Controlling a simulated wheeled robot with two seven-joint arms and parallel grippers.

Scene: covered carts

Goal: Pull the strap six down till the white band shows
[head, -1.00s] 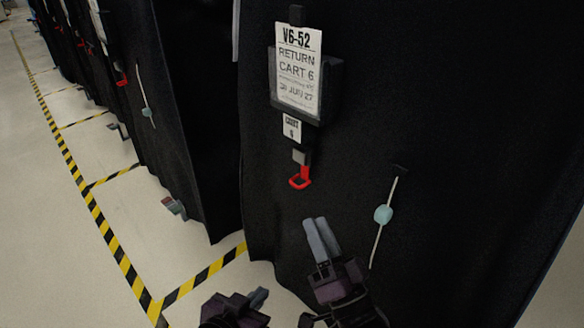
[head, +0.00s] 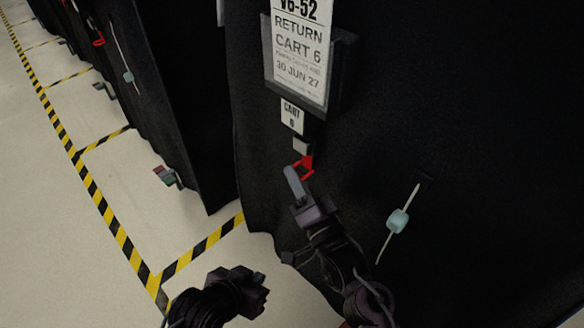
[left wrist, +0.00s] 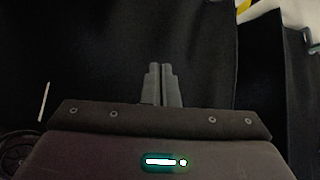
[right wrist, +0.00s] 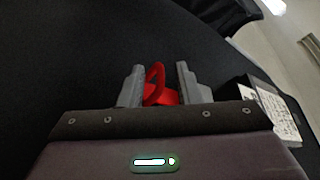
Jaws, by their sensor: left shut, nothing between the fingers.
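The strap of cart six ends in a red loop (head: 303,167) under a grey buckle (head: 301,146), low on the black cover. No white band shows on it. My right gripper (head: 292,176) is at the loop. In the right wrist view the red loop (right wrist: 155,85) stands between the open fingers (right wrist: 158,76), closer to the left one; I cannot tell whether it touches. My left gripper (head: 262,279) is lower and to the left, away from the strap. In the left wrist view its fingers (left wrist: 160,82) are together and empty, facing black cloth.
Above the strap hang a small cart 6 tag (head: 292,115) and a "Return Cart 6" card (head: 298,60) in a black holder. A pale cord with a light-blue bead (head: 397,221) hangs right of my right gripper.

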